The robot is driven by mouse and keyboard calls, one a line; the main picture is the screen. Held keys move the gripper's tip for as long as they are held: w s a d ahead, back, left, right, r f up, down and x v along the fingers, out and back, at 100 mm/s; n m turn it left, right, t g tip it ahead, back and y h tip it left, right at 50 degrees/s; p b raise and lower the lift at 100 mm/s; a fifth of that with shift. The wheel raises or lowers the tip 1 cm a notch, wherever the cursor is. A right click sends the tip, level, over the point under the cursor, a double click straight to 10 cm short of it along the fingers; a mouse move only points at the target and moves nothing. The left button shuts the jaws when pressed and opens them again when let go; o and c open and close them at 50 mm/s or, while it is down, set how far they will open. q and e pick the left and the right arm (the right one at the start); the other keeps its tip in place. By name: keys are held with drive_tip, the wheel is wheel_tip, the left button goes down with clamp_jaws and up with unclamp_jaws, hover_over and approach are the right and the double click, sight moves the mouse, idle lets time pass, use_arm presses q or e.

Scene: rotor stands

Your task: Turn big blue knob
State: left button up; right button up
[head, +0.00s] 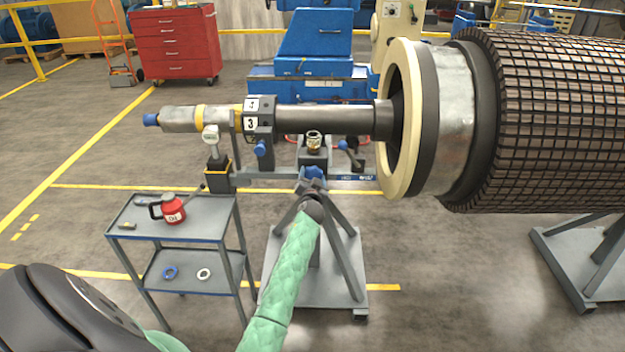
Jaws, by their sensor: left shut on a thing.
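The big blue knob (314,172) sits at the middle of the rotor stand (340,265), under the shaft. My left arm reaches up in its green sleeve to the front of the stand. My left gripper (313,186) is at the knob and shut on it, seen from behind. The wrist hides part of the gripper and the stand behind it, so the fingertips are hard to make out. My right gripper is not in view.
The rotor shaft (325,118) runs above the stand into the large rotor (560,120) at right.

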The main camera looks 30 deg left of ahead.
use_arm(q)
drive_tip(key=shift+m, duration=1.3)
drive_tip(key=shift+m+b, duration=0.3)
drive_tip(key=shift+m, duration=1.1)
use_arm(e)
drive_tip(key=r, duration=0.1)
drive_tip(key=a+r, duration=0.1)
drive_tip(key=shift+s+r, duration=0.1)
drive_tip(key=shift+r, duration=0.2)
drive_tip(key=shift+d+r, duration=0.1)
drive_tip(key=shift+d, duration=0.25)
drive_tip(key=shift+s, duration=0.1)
